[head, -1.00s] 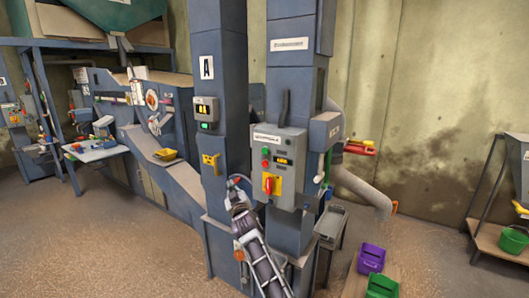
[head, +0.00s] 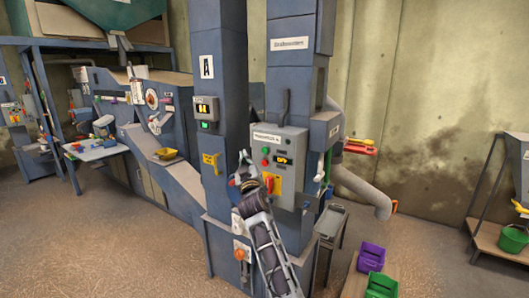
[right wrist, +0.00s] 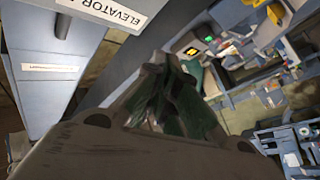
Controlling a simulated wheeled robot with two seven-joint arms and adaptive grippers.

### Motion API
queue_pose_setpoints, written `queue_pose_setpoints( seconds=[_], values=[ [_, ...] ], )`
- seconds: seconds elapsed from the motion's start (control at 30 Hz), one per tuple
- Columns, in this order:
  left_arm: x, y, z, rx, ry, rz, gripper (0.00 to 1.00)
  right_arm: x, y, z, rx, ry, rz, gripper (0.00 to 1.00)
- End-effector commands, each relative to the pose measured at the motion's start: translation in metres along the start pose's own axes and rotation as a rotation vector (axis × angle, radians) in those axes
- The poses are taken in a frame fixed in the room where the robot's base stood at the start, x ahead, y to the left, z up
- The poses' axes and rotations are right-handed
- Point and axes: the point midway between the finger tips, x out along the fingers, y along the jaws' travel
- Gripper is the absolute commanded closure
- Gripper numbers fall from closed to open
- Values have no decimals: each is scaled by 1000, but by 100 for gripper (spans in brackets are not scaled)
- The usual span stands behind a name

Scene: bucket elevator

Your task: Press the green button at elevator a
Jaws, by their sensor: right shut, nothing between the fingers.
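The grey control box (head: 279,155) is on the front of the right blue column in the head view. An "ELEVATOR" label (right wrist: 115,12) shows upside down at the top; the green button does not clearly show there. My left gripper is out of view.
A small display unit (head: 206,108) and a yellow holder (head: 210,161) are on the left column marked A. Purple (head: 371,257) and green (head: 381,286) bins stand at lower right.

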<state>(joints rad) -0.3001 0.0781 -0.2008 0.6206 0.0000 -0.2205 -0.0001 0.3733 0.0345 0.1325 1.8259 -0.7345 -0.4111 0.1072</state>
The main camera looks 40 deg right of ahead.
Motion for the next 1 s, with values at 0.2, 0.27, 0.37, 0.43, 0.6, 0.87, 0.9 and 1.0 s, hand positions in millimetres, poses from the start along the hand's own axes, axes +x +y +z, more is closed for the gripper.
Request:
queue_pose_setpoints(
  seconds=[0.2,0.27,0.37,0.43,0.6,0.87,0.9,1.0],
  values=[
    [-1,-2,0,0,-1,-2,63,2,1,1,0,0,0,100],
    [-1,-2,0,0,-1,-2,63,3,2,2,-1,1,0,100],
    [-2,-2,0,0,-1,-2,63,6,4,4,-2,1,0,100],
    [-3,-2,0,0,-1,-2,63,10,7,6,-2,1,0,100],
    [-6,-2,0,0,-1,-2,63,20,14,14,-1,-1,0,100],
    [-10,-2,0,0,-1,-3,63,36,26,25,-3,1,0,100],
    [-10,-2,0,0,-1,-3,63,39,28,27,-2,0,0,100],
    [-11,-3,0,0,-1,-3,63,45,32,32,0,0,0,100]
  ],
)
